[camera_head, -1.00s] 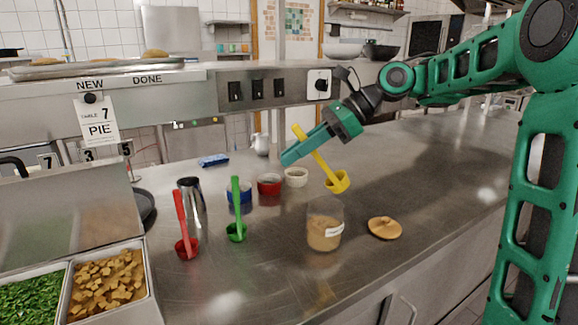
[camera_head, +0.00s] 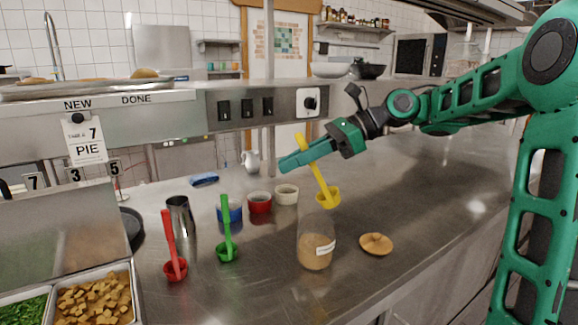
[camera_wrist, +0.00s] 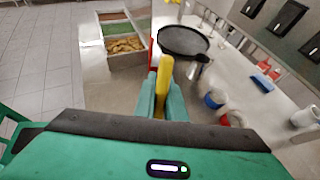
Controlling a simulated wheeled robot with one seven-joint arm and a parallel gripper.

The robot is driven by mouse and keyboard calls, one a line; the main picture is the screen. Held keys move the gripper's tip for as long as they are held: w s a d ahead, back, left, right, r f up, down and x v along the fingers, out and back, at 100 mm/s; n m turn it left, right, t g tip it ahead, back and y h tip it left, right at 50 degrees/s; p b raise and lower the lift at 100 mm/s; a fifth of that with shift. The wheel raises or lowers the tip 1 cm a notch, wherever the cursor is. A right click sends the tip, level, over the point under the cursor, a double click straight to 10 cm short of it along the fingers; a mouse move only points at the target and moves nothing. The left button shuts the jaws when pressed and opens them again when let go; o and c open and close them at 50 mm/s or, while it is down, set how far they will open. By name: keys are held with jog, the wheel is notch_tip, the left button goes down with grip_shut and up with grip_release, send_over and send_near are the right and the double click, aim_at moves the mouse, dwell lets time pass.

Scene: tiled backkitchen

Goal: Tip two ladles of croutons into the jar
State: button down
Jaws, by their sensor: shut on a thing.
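My gripper (camera_head: 310,157) is shut on the handle of the yellow ladle (camera_head: 328,196). The ladle's cup is close above the mouth of the glass jar (camera_head: 315,245), at its upper right in the head view. Whether the cup holds anything cannot be told. The jar has a white label and brown contents in its lower part. The croutons (camera_head: 95,303) lie in a metal pan at the lower left; they also show in the wrist view (camera_wrist: 124,45). In the wrist view the yellow handle (camera_wrist: 163,85) stands between my fingers.
A red ladle (camera_head: 174,267) and a green ladle (camera_head: 228,250) stand left of the jar. A wooden lid (camera_head: 376,243) lies right of it. Behind are a metal cup (camera_head: 180,216) and blue, red and white bowls (camera_head: 286,195). The counter at right is clear.

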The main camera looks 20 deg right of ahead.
jog(key=shift+s+d+r+t+y, duration=0.15)
jog(key=shift+s+d+r+y, duration=0.05)
jog(key=shift+d+r+y, duration=0.8)
jog(key=shift+s+d+r+t+y, duration=0.15)
jog(key=shift+d+r+t+y, duration=0.05)
jog(key=shift+d+r+y, duration=0.75)
jog(key=shift+s+d+r+t+y, duration=0.2)
jog(key=shift+d+r+y, duration=0.55)
jog(key=shift+d+r, duration=0.4)
jog(key=shift+a, duration=0.1)
